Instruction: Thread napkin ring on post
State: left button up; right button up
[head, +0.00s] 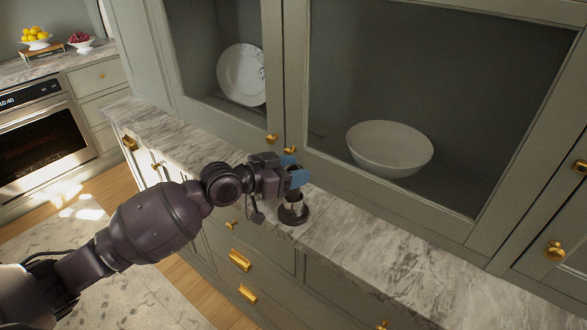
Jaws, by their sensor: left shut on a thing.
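A small post stands on a round dark base (294,214) on the marble counter, in the middle of the head view. My left gripper (294,172), with blue fingertips, is right above the base and shut on the napkin ring (296,197), a small shiny metallic piece just below the fingertips. The fingers hide much of the post and part of the ring. I cannot tell whether the ring is around the post or only over its top. My right gripper is out of view.
The marble counter (375,243) is clear to the right of the base. Glass-front cabinets stand close behind, with a white bowl (389,147) and a plate (242,75) inside. Brass knobs (272,139) stick out near my gripper. Fruit bowls and an oven are far left.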

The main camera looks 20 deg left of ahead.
pick_arm(q)
jog(key=shift+f+b, duration=0.3)
jog(key=shift+f, duration=0.35)
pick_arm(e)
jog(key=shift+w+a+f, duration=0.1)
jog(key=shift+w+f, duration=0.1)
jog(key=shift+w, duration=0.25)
pick_arm(q)
jog(key=shift+f, duration=0.25)
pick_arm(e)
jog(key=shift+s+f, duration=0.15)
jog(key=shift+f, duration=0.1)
pick_arm(q)
jog(key=shift+f, duration=0.1)
jog(key=shift+f+b, duration=0.1)
jog(key=shift+b, duration=0.2)
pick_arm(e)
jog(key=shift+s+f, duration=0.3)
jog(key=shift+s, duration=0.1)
pick_arm(q)
jog(key=o, duration=0.9)
jog(key=shift+o, duration=0.4)
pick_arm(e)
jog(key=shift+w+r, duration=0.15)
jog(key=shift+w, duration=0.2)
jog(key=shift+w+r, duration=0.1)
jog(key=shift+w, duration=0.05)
